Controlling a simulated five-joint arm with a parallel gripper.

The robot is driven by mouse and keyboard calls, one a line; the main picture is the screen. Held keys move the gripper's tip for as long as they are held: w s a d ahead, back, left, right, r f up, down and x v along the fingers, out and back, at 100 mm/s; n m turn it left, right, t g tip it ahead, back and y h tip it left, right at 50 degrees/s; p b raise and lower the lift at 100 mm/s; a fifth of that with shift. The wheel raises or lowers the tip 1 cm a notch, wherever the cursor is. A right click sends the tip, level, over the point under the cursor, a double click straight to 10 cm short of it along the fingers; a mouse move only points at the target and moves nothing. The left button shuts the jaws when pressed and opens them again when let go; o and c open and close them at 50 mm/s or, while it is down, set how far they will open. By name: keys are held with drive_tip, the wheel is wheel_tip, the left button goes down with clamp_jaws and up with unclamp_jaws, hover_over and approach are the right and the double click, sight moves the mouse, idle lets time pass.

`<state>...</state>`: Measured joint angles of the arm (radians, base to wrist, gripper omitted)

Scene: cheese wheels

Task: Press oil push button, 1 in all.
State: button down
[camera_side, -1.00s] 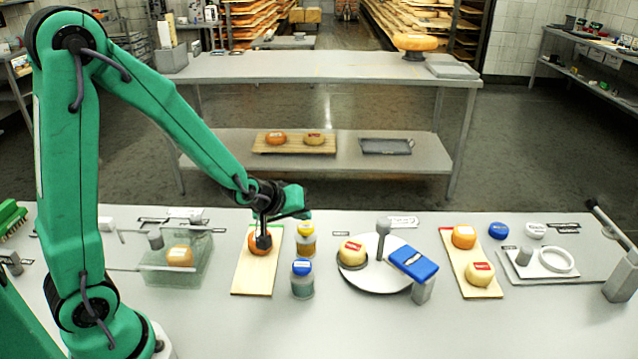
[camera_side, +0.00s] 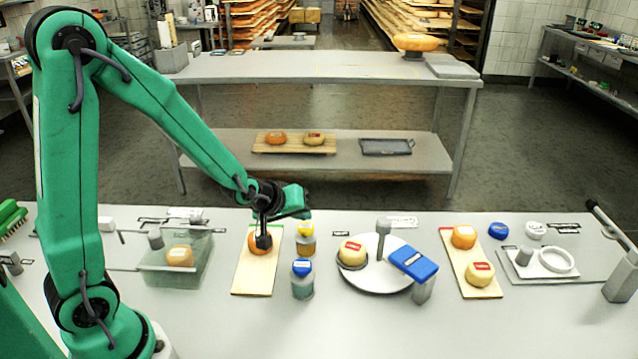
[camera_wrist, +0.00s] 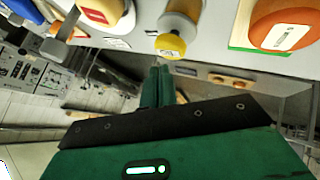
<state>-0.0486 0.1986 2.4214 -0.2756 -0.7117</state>
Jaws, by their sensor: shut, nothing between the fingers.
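The oil bottle (camera_side: 305,244) is an amber jar with a yellow push-button cap (camera_side: 305,228), standing right of the left wooden board. In the wrist view, its yellow cap (camera_wrist: 171,45) appears just beyond my fingertips. My gripper (camera_side: 304,212) is shut and empty, with its green fingers just above the cap in the side view. In the wrist view, the gripper (camera_wrist: 159,70) has its two green fingers together, pointing toward the cap. I cannot tell whether they touch it.
A blue-capped jar (camera_side: 302,281) stands in front of the oil bottle. An orange cheese (camera_side: 254,241) on a wooden board (camera_side: 254,278) lies left, partly hidden by my arm. A turntable (camera_side: 362,279) with a cheese stands right.

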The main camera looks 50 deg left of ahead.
sight(302, 229)
drive_tip(key=shift+f, duration=0.25)
idle(0.7)
drive_tip(key=shift+d+f, duration=0.1)
drive_tip(key=shift+f, duration=0.1)
drive_tip(key=shift+f, duration=0.9)
idle(1.6)
drive_tip(key=shift+r, duration=1.35)
drive_tip(key=shift+r, duration=2.5)
drive_tip(key=shift+s+r, duration=0.1)
